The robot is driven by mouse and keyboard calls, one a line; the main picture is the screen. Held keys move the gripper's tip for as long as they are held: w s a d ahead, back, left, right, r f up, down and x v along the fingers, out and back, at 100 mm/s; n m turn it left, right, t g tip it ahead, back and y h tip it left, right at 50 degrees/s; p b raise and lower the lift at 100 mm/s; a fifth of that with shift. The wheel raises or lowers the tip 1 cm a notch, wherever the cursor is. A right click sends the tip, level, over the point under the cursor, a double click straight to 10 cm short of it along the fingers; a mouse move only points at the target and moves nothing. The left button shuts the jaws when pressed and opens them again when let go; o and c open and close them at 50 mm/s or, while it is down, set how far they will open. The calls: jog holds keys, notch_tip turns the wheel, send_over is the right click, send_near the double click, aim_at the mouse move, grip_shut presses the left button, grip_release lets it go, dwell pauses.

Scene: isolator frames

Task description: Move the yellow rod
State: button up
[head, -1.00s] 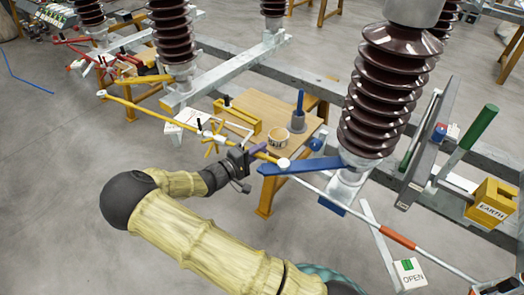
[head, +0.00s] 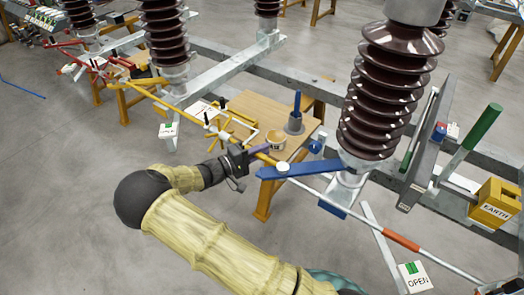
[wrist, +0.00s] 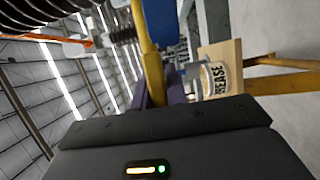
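The yellow rod (head: 147,95) runs from the upper left, past the middle insulator, down to a white cap on the blue bar (head: 310,168) in the head view. My gripper (head: 250,156) is at the rod's right part, just left of the blue bar. In the wrist view the rod (wrist: 150,60) passes between the two purple fingers (wrist: 160,92), which look closed around it. The exact contact is hidden behind the dark gripper body. The rod's far left end is hard to separate from the red parts there.
A wooden table (head: 255,108) behind the rod carries a grease tub (head: 276,141) and a blue-handled tool (head: 297,110). A brown insulator (head: 385,95) stands at the right. The floor in front is clear.

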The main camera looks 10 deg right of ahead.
jog(key=o, duration=0.4)
jog(key=shift+o, duration=0.2)
jog(key=b+v, duration=0.1)
jog(key=v, duration=1.6)
jog(key=shift+a, duration=0.25)
